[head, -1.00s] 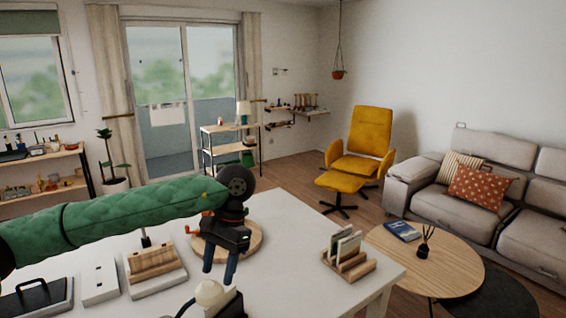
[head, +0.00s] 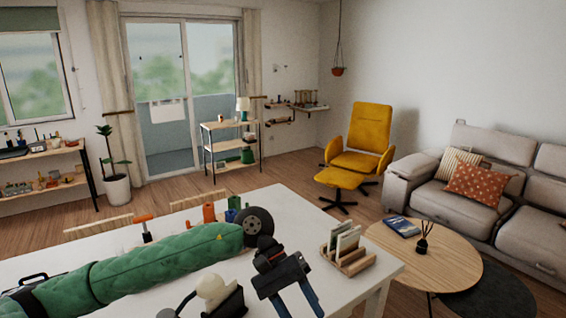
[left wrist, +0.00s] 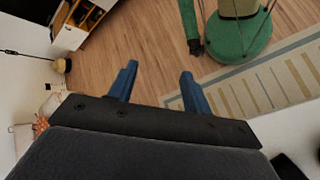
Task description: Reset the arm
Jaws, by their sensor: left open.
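My left arm (head: 150,265), in a green quilted sleeve, reaches in from the left, low across the white table (head: 310,210). Its black gripper with two blue fingers (head: 300,308) is open and points down near the table's front edge, left of and nearer than a wooden rack with cards (head: 350,262). In the left wrist view the open fingers (left wrist: 159,72) have nothing between them, and the wood floor shows beyond them. My right gripper is not in view.
A white rounded object on a dark base (head: 213,290) stands close left of the gripper. An orange-topped item (head: 144,222) and orange (head: 209,213) and green containers stand behind the arm. A round wooden coffee table (head: 440,265) is to the right.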

